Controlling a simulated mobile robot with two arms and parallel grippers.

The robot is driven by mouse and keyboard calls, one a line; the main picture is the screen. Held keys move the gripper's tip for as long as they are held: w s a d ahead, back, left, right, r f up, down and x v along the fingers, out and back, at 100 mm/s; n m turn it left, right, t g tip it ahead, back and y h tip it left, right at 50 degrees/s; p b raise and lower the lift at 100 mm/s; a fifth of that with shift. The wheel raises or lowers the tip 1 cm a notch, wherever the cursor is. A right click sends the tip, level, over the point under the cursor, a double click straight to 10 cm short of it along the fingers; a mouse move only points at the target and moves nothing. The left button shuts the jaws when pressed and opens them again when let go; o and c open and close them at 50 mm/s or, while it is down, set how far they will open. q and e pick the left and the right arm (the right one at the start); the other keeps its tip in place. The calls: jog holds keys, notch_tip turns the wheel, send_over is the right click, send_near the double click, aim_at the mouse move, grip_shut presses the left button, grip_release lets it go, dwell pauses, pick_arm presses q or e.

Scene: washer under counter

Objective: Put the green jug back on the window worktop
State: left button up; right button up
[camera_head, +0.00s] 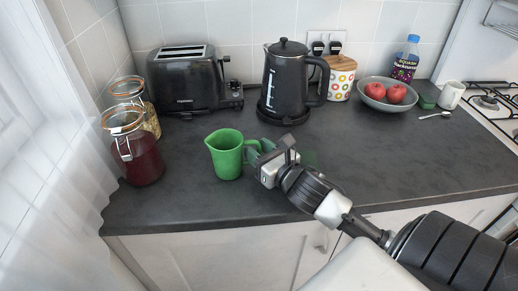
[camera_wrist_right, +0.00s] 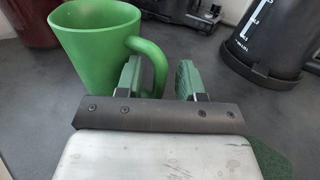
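The green jug (camera_head: 224,157) stands upright on the dark worktop (camera_head: 330,165), near its front left part, with its handle toward the right. In the right wrist view the jug (camera_wrist_right: 95,45) fills the upper left. My right gripper (camera_head: 262,150) is at the handle side of the jug. Its two green-padded fingers (camera_wrist_right: 160,80) are apart. The outer part of the handle lies between them, with a visible gap to the right finger. The left finger overlaps the handle's opening in view; I cannot tell whether it touches. My left gripper is not in view.
Two clip-top jars (camera_head: 142,160) stand left of the jug. A black toaster (camera_head: 183,80) and a black kettle (camera_head: 284,85) stand behind. A patterned canister (camera_head: 342,78), a fruit bowl (camera_head: 391,100), a bottle (camera_head: 406,62) and a mug (camera_head: 451,95) stand right. The worktop's middle right is clear.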

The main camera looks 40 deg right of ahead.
jog(key=shift+r, duration=0.2)
jog(key=s, duration=0.5)
jog(key=s+b, duration=0.1)
jog(key=s, duration=0.4)
jog(key=shift+s+d+f, duration=0.15)
jog(key=shift+s+d, duration=0.05)
jog(key=shift+s, duration=0.85)
